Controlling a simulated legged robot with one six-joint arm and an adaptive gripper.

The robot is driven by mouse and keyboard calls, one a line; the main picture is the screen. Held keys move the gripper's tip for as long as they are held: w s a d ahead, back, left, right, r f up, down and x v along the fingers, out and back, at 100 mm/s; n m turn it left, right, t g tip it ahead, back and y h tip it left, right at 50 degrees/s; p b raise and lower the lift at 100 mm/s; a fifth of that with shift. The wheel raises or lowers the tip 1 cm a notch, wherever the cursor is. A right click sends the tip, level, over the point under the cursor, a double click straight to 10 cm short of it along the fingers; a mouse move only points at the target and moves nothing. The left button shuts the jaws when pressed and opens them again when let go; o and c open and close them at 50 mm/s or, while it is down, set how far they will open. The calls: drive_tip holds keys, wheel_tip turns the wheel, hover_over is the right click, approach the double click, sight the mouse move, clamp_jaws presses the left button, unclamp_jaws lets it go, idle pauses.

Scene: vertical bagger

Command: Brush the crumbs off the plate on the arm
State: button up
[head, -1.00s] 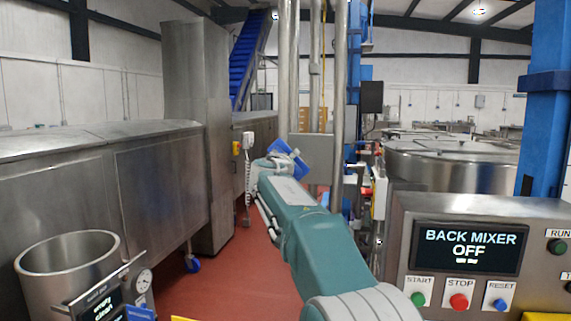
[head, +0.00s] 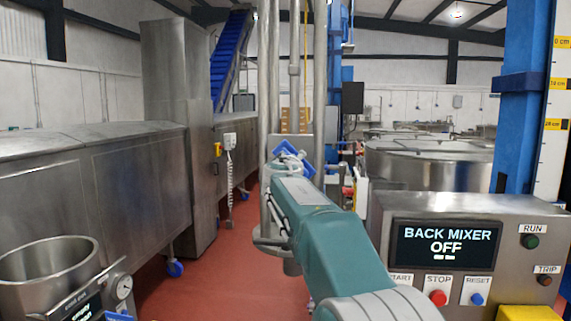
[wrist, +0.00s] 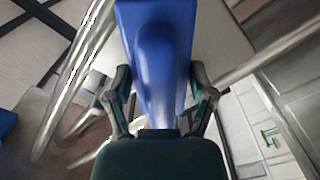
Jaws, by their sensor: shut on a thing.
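My gripper (wrist: 160,88) is shut on a blue brush-like tool (wrist: 155,35). The tool stands out ahead of the jaws, with one finger on each side of it. In the head view my gripper (head: 287,163) is small and partly hidden by my own arm, and the blue tool (head: 292,150) shows at its end, in front of upright steel pipes. I cannot make out a plate with crumbs in either view.
Upright steel pipes (head: 292,70) stand by my gripper. A long steel machine (head: 90,185) fills the left, with a steel pot (head: 45,268) in front. The back mixer panel (head: 445,245) and a round steel vessel (head: 430,165) are at the right. Red floor (head: 215,270) is open between.

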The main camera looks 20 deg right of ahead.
drive_tip(key=shift+s+d, duration=0.6)
drive_tip(key=shift+d, duration=0.3)
drive_tip(key=shift+s+d, duration=0.6)
drive_tip(key=shift+d, duration=0.25)
drive_tip(key=shift+w+a, duration=1.1)
drive_tip(key=shift+a, duration=0.5)
drive_tip(key=shift+w+a, duration=1.05)
drive_tip(key=shift+a, duration=0.55)
drive_tip(key=shift+w+a, duration=1.1)
drive_tip(key=shift+a, duration=0.5)
drive_tip(key=shift+s, duration=0.1)
drive_tip(key=shift+v, duration=2.9)
drive_tip(key=shift+s+a, duration=0.1)
drive_tip(key=v, duration=0.2)
drive_tip(key=shift+s+a, duration=0.2)
drive_tip(key=shift+s, duration=0.1)
